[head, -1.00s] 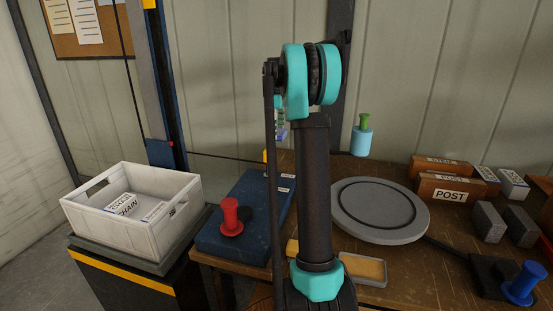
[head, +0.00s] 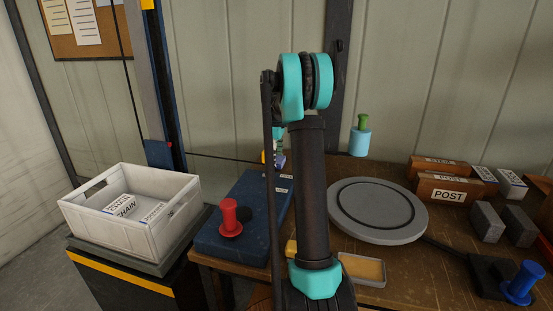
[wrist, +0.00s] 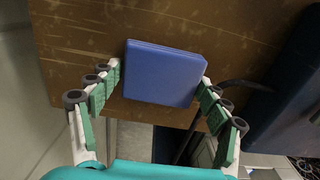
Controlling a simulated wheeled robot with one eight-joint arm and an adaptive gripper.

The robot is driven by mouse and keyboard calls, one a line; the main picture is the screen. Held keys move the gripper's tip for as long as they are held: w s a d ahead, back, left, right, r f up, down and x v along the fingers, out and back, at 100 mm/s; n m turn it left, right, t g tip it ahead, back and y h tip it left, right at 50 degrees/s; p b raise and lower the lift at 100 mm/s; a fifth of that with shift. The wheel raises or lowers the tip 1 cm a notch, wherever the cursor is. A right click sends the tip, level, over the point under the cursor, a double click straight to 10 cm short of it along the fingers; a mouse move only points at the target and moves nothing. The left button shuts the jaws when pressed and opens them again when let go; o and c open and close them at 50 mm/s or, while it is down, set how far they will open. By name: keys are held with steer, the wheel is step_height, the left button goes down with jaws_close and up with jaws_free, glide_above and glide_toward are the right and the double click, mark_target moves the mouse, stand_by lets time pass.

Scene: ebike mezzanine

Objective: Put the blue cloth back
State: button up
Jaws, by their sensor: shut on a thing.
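The blue cloth (wrist: 163,73) is a flat, folded square in the wrist view. It sits between the fingertips of my gripper (wrist: 161,78), which is shut on it at its left and right edges. The brown wooden bench top (wrist: 75,50) lies behind the cloth in that view; I cannot tell whether the cloth touches it. In the head view my arm hides most of the gripper, and only a small blue piece of the cloth (head: 281,161) shows beside the arm, above the far end of the dark blue slab.
The dark blue slab (head: 215,238) bears a red spool (head: 230,217). A white crate (head: 160,235) stands at left. A grey round turntable (head: 375,235), a shallow tan tray (head: 362,270), a blue spool (head: 523,284) and several boxes (head: 448,190) occupy the right bench.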

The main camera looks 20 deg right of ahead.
steer(key=o, duration=1.2)
steer(key=shift+f, duration=0.1)
step_height(320, 180, up, 12)
steer(key=shift+r, duration=0.15)
